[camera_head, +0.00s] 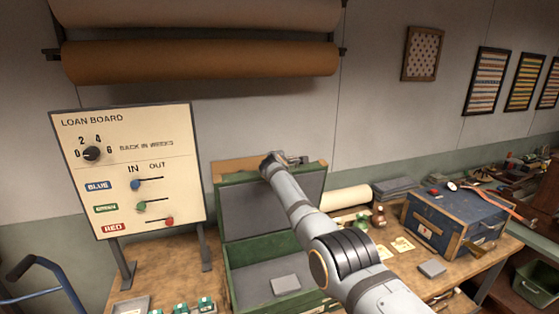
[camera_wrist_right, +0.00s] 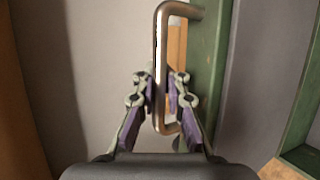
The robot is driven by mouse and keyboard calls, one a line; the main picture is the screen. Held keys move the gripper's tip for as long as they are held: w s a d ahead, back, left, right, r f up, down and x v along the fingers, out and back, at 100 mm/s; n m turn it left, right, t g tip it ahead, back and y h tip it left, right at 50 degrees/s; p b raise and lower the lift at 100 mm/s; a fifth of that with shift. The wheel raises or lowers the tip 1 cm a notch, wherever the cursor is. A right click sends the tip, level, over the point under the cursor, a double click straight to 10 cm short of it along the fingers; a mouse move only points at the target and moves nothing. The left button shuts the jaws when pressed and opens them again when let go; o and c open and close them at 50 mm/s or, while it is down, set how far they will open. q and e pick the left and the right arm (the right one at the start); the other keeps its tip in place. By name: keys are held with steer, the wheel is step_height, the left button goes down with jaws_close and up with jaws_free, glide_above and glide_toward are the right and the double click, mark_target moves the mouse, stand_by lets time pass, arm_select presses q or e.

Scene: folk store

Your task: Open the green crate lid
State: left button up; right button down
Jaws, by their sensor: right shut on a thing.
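The green crate (camera_head: 270,254) stands on the workbench with its inside showing. Its lid (camera_head: 240,210), green-framed with a grey inner panel, stands raised at the back of the crate, roughly upright. A grey block (camera_head: 285,285) shows in the crate. My right arm crosses in front of the crate, and my right gripper (camera_head: 291,160) is at the lid's top edge. In the right wrist view my right gripper (camera_wrist_right: 162,92) is shut on the metal bar handle (camera_wrist_right: 162,48), beside the green lid frame (camera_wrist_right: 207,65). My left gripper is not in view.
The loan board (camera_head: 130,170) stands left of the crate. A blue box (camera_head: 452,222) sits to the right, with a paper roll (camera_head: 345,198) and small items between. Small green-labelled boxes (camera_head: 195,305) lie at the front left. The wall is close behind the lid.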

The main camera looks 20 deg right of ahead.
steer(key=shift+r, duration=0.15)
steer(key=c, duration=1.4)
jaws_free()
steer(key=shift+s, duration=0.15)
steer(key=shift+s+a+r, duration=0.15)
steer(key=shift+s+a, duration=0.15)
steer(key=shift+s, duration=0.3)
steer(key=v, duration=1)
steer(key=shift+s+r, duration=0.15)
steer(key=shift+s, duration=0.15)
